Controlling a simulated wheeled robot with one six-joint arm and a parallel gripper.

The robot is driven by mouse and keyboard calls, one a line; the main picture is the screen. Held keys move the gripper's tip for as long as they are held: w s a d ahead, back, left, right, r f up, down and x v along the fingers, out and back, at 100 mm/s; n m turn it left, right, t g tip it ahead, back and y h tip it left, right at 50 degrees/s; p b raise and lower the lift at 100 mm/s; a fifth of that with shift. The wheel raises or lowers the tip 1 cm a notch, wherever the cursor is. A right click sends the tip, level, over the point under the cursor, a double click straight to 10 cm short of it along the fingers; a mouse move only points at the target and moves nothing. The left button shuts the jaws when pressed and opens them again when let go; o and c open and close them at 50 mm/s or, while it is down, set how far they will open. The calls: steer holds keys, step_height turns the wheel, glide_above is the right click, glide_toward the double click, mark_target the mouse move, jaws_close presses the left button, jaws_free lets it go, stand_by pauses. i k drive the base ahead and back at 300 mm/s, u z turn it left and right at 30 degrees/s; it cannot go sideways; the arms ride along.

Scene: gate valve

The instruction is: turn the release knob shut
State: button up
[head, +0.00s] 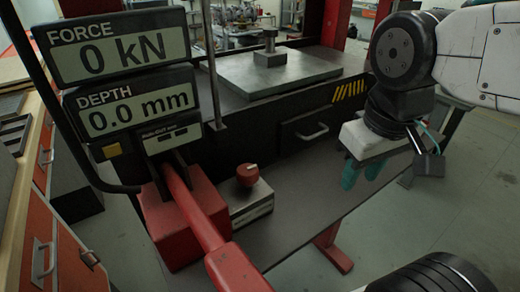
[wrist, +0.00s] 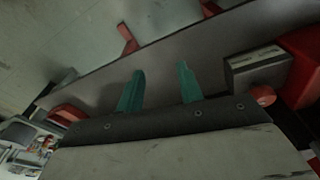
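The release knob (head: 248,174) is a small round red knob with a pale mark on top. It sits on a grey box (head: 252,204) on the dark bench shelf in the head view. In the wrist view the knob (wrist: 263,95) shows at the right beside the grey box (wrist: 257,68). My gripper (head: 360,174) has teal fingers and hangs to the right of the knob, clear of it. In the wrist view the fingers (wrist: 160,88) are apart with nothing between them.
A red block with a red lever (head: 198,215) stands just left of the knob. Display panels (head: 122,80) read 0 kN and 0.0 mm. A grey plate (head: 280,72) lies on the press bed behind. The shelf (head: 300,185) between knob and gripper is clear.

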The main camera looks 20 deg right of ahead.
mark_target(248, 174)
steer(key=u, duration=0.55)
steer(key=k, duration=1.2)
steer(key=z, duration=0.25)
steer(key=i, duration=0.85)
steer(key=z, duration=0.25)
